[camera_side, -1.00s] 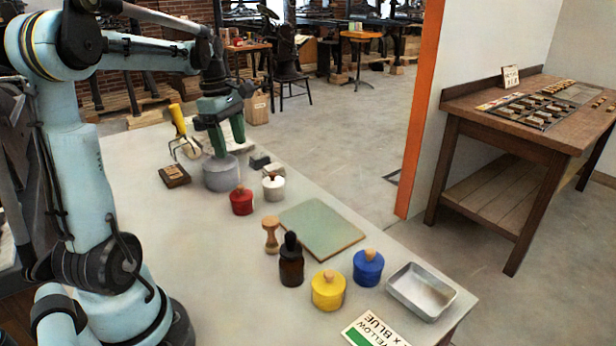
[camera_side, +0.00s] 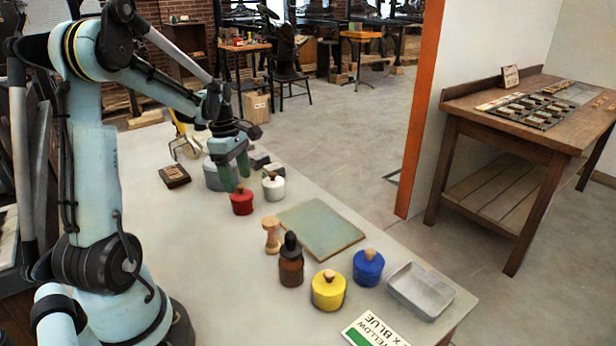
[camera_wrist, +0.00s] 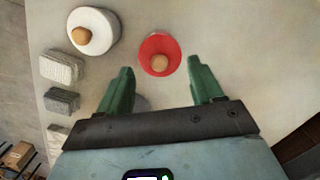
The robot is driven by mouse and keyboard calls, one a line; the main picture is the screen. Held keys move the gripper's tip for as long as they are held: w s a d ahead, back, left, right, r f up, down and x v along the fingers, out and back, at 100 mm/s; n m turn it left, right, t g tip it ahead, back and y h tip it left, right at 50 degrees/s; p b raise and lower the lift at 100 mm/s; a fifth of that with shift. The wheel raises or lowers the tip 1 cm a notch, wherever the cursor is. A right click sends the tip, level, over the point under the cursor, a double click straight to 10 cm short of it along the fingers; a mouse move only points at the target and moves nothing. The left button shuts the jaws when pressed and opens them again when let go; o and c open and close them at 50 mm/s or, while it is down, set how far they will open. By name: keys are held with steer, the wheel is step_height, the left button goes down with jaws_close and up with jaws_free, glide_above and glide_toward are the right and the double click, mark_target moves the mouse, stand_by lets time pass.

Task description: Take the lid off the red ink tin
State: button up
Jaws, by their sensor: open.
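The red ink tin (camera_side: 242,205) stands upright on the grey table, with a lid and a wooden knob on top. It also shows in the wrist view (camera_wrist: 151,49), its round lid and knob seen from above. My gripper (camera_side: 237,180) is open and empty, with green fingers pointing down above and just behind the red tin in the side view. In the wrist view my gripper (camera_wrist: 157,75) has its fingers spread, and the red tin lies between and a little beyond the fingertips. The fingers look apart from the tin.
A white tin (camera_side: 273,186) stands close to the red tin. A grey canister (camera_side: 213,176) and small grey blocks (camera_wrist: 62,67) are near. A wooden peg (camera_side: 271,236), green board (camera_side: 318,230), dropper bottle (camera_side: 291,262), yellow tin (camera_side: 328,290), blue tin (camera_side: 368,267) and metal tray (camera_side: 420,290) stand frontward.

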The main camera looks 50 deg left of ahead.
mark_target(241, 191)
steer(key=shift+w+d+f, duration=0.15)
steer(key=shift+f, duration=1.2)
steer(key=c, duration=1.1)
